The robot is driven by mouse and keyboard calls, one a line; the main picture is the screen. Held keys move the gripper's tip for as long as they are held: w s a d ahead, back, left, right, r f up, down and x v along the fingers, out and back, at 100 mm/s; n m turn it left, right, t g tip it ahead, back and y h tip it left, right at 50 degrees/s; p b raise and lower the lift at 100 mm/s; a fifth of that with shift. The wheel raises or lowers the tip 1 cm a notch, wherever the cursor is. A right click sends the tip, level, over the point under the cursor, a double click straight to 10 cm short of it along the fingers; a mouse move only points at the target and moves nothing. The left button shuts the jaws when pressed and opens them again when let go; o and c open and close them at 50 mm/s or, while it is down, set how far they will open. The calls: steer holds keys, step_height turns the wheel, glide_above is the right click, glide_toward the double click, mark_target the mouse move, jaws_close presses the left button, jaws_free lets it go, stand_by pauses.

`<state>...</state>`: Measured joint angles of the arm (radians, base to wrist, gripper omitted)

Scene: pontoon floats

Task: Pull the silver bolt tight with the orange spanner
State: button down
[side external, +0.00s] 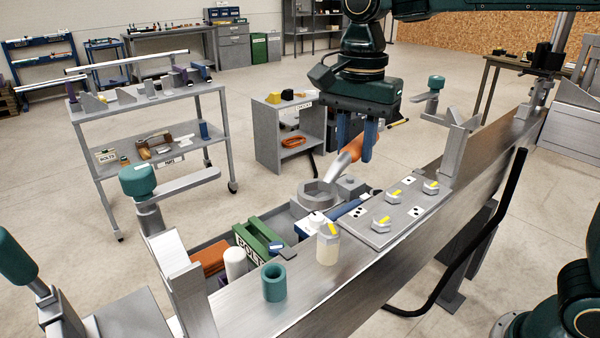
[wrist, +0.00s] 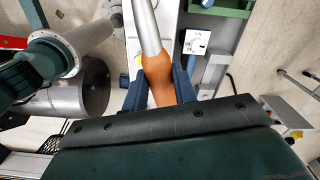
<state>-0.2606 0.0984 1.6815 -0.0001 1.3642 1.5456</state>
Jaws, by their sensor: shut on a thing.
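The orange spanner (side external: 351,147) has an orange grip and a silver shaft. My gripper (side external: 354,150) is shut on the orange grip and holds it tilted, shaft down to the left. In the wrist view the orange grip (wrist: 158,77) sits between the blue fingers, and the shaft runs out of the top edge. The shaft's low end is by a grey round socket (side external: 317,194); I cannot tell whether they touch. Silver bolts with yellow marks (side external: 381,223) stand on a grey plate (side external: 366,239). Another yellow-marked bolt (side external: 328,231) tops a pale cylinder. Which is the task's bolt is unclear.
A teal cup (side external: 274,282) stands on the metal beam near the front. A green box (side external: 259,238) and a white cylinder (side external: 235,262) lie in the tray behind it. Upright grey brackets (side external: 182,283) flank the work area. The beam front is partly clear.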

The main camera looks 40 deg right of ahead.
steer(key=s+a+f+m, duration=0.1)
steer(key=s+f+m, duration=0.1)
steer(key=s+m, duration=1)
steer(key=shift+m, duration=1.3)
steer(key=shift+f, duration=0.1)
steer(key=shift+f, duration=0.15)
steer(key=shift+f, duration=3.65)
stand_by(0.3)
steer(key=shift+w+d, duration=0.15)
steer(key=shift+w+d+n, duration=0.2)
steer(key=shift+d+n, duration=0.1)
steer(key=shift+n, duration=0.3)
